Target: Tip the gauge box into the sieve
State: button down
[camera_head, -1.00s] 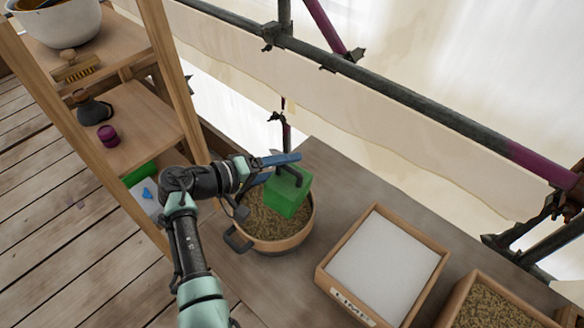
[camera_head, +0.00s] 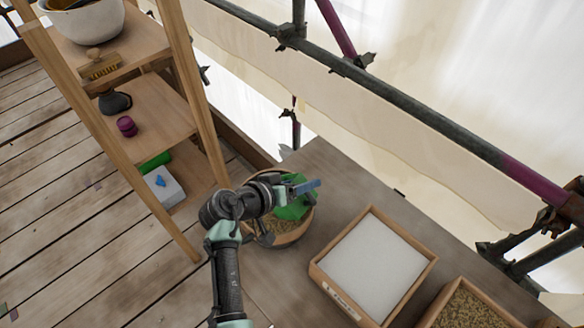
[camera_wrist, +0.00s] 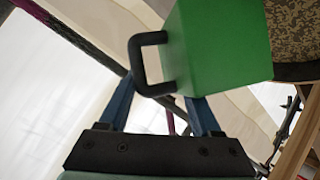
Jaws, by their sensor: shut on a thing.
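The green gauge box (camera_head: 292,207) is over the sieve in the head view, partly hidden by my arm. In the wrist view the gauge box (camera_wrist: 217,45) fills the upper middle, with its black handle (camera_wrist: 146,64) toward my jaws. My gripper (camera_head: 308,187) is shut on the box, and its blue fingers (camera_wrist: 163,100) reach to the handle. The round sieve (camera_head: 291,238) stands on the bench and holds brown granular material, also seen in the wrist view (camera_wrist: 293,30). The inside of the box is hidden, so I cannot tell what it holds.
A wooden box of white powder (camera_head: 375,265) stands right of the sieve. A wooden shelf (camera_head: 150,118) with several items stands left. Scaffold tubes (camera_head: 400,95) run behind the bench.

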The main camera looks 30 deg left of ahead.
jog(key=d+f+m+y, duration=0.1)
jog(key=d+m+y, duration=0.1)
jog(key=y, duration=0.1)
jog(key=shift+s+d+f+m, duration=0.1)
jog(key=shift+s+f+m, duration=0.2)
jog(key=shift+f, duration=0.1)
jog(key=shift+w+m+t+y+b, duration=0.1)
jog(key=shift+m+t+y+b, duration=0.45)
jog(key=shift+m+y, duration=0.2)
jog(key=shift+r+m+y+b, duration=0.25)
jog(key=shift+m+y+b, duration=0.05)
jog(key=shift+m+y, duration=0.3)
